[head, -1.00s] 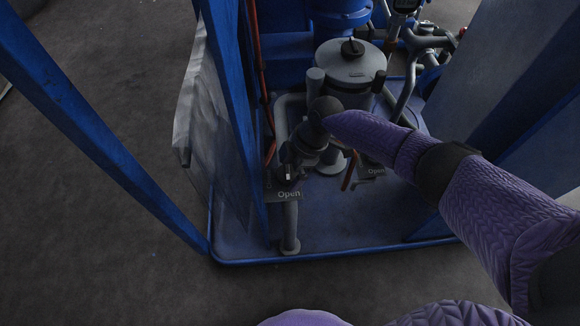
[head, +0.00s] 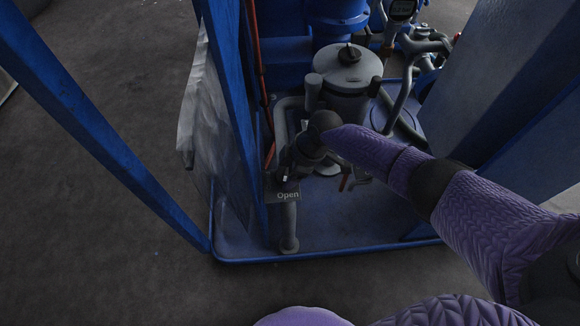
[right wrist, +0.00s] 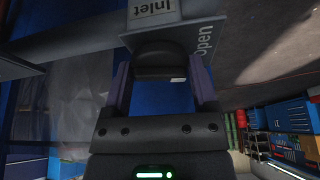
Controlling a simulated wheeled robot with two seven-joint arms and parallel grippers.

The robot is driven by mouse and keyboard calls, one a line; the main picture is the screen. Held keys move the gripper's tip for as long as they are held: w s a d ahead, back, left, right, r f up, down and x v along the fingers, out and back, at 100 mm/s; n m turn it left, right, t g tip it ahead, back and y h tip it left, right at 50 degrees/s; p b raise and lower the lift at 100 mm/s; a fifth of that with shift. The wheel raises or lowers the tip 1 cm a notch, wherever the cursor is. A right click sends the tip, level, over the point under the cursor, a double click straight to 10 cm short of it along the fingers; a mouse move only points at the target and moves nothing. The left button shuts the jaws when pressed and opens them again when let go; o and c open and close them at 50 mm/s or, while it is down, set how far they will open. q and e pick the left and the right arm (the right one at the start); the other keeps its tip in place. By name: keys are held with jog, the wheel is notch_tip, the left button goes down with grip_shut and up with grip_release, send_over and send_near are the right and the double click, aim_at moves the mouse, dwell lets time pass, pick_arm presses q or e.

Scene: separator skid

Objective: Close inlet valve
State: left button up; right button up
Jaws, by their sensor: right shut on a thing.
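The inlet valve stands at the front left of the blue skid, on a grey pipe (head: 288,228). Its "Open" plate (head: 283,194) faces up, and the right wrist view shows an "Inlet" label (right wrist: 155,9) and the "Open" lettering (right wrist: 204,42) beside it. My right gripper (head: 290,172) is at the valve in the head view, its fingers dark and hard to make out. In the right wrist view the gripper (right wrist: 161,82) has its two fingers on either side of a dark rounded handle (right wrist: 160,60) and is shut on it. My left gripper is not in view.
A lidded grey canister (head: 348,68) stands behind the valve. Blue frame posts (head: 232,100) rise close on its left, with a clear plastic sheet (head: 196,110) outside them. A blue panel (head: 450,90) stands at the right. The skid floor (head: 350,225) in front is bare.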

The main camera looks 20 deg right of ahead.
jog(key=m+p, duration=0.1)
jog(key=m+t+p, duration=0.1)
jog(key=m, duration=0.1)
jog(key=m+p, duration=0.1)
jog(key=shift+s+r+m+t+h, duration=0.15)
jog(key=shift+r+m+t+h, duration=0.15)
jog(key=shift+m+h, duration=0.1)
jog(key=m+p, duration=0.2)
jog(key=shift+a+f+m+t+h, duration=0.1)
jog(key=shift+a+m+t+h, duration=0.05)
jog(key=shift+m+t+h, duration=0.2)
jog(key=shift+m+h+p, duration=0.55)
jog(key=shift+m, duration=0.7)
jog(key=shift+s+a+f+m+t+h+p, duration=0.15)
jog(key=shift+m+h, duration=0.1)
jog(key=shift+m, duration=0.35)
jog(key=shift+w+m+t+h+p, duration=0.15)
jog(key=shift+m+h, duration=0.1)
jog(key=shift+m, duration=0.35)
jog(key=shift+s+m+h, duration=0.1)
jog(key=shift+m+h, duration=0.3)
jog(key=shift+m, duration=1)
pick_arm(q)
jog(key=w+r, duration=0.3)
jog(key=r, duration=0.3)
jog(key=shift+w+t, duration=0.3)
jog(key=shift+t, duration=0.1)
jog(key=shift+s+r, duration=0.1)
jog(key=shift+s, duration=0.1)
